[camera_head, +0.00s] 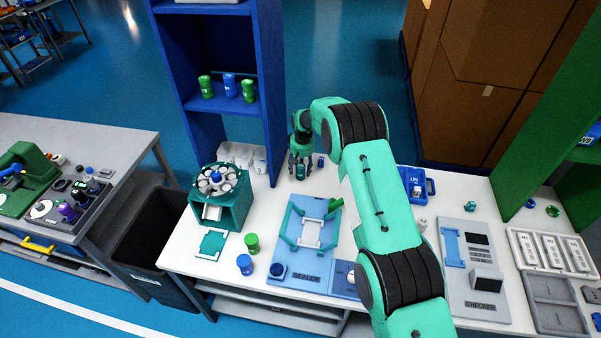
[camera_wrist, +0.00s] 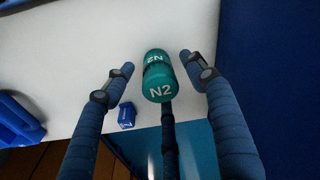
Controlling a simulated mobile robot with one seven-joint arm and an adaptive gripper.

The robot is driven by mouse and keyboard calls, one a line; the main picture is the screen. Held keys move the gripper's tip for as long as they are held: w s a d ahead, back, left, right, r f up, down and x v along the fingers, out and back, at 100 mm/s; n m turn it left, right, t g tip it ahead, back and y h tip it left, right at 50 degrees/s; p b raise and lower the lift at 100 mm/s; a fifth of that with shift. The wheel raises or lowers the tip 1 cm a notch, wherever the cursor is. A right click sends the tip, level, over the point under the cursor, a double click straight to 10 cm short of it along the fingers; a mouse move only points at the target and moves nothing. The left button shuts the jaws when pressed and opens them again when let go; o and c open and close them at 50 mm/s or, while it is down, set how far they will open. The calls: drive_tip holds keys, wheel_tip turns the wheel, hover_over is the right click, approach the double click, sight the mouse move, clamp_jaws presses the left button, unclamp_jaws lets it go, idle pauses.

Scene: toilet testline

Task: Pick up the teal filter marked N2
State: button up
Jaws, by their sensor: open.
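The teal filter marked N2 (camera_wrist: 158,78) shows in the wrist view, in the middle between the spread dark fingers of my gripper (camera_wrist: 160,66). Its N2 label faces the camera, and a second N2 mark shows on its far part. Gaps show on both sides between the filter and the two side fingers; a third finger shows below it. The fingers mostly hide the filter there.
A small blue item (camera_wrist: 127,116) lies beside the filter, also in the head view (camera_head: 320,161). The blue shelf (camera_head: 270,90) rises behind on the left. The teal carousel machine (camera_head: 236,208) and the sealer (camera_head: 303,245) stand in front. A blue bin (camera_head: 430,187) is to the right.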

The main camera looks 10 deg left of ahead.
drive_tip(key=c, duration=1.3)
drive_tip(key=shift+o, duration=0.2)
drive_tip(key=shift+r, duration=1.7)
drive_tip(key=s+d, duration=0.2)
drive_tip(key=s, duration=0.3)
drive_tip(key=s+d+r, duration=0.1)
drive_tip(key=s+d, duration=0.1)
drive_tip(key=s, duration=0.2)
drive_tip(key=s+d, duration=0.2)
drive_tip(key=s, duration=0.3)
drive_tip(key=shift+s+d+r, duration=0.2)
drive_tip(key=shift+s+r, duration=0.1)
drive_tip(key=shift+s, duration=0.05)
